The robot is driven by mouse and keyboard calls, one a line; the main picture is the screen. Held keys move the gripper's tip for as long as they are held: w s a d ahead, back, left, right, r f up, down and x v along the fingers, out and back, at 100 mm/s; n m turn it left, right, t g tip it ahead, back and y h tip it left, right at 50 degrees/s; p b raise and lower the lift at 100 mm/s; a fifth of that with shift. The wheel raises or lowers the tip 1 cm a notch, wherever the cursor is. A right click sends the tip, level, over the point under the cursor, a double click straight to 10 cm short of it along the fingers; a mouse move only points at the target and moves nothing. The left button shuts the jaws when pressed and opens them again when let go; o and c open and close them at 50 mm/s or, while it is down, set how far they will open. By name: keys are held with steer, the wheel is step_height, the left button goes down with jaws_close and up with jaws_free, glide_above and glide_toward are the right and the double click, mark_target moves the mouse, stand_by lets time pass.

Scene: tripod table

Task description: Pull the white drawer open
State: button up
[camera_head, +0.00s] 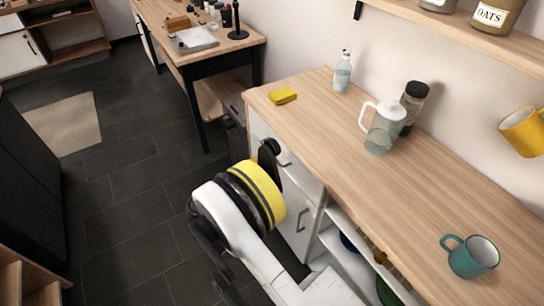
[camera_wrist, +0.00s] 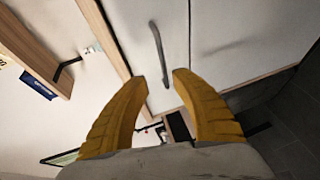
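The white drawer (camera_head: 302,178) is the top front under the wooden counter and looks closed. Its dark bar handle (camera_head: 284,158) shows just beside my gripper (camera_head: 270,150), whose fingers are mostly hidden in the head view. In the wrist view, the white drawer front (camera_wrist: 132,18) fills the upper middle, with the curved dark handle (camera_wrist: 157,50) on it. My gripper (camera_wrist: 160,77) is open, with its yellow fingers apart. The handle's lower end appears between the fingertips; I cannot tell whether they touch it.
A cabinet door with its own handle (camera_head: 301,219) sits below the drawer, and open shelves (camera_head: 345,262) lie to the right. The counter (camera_head: 335,140) carries a yellow sponge (camera_head: 283,96), a jug (camera_head: 382,128) and a teal mug (camera_head: 472,258).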

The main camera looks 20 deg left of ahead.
mark_target(272, 154)
steer(key=b+x, duration=0.3)
steer(key=x, duration=0.7)
steer(key=shift+w+f+b, duration=0.2)
steer(key=shift+f+b, duration=0.05)
steer(key=shift+b, duration=0.1)
jaws_close()
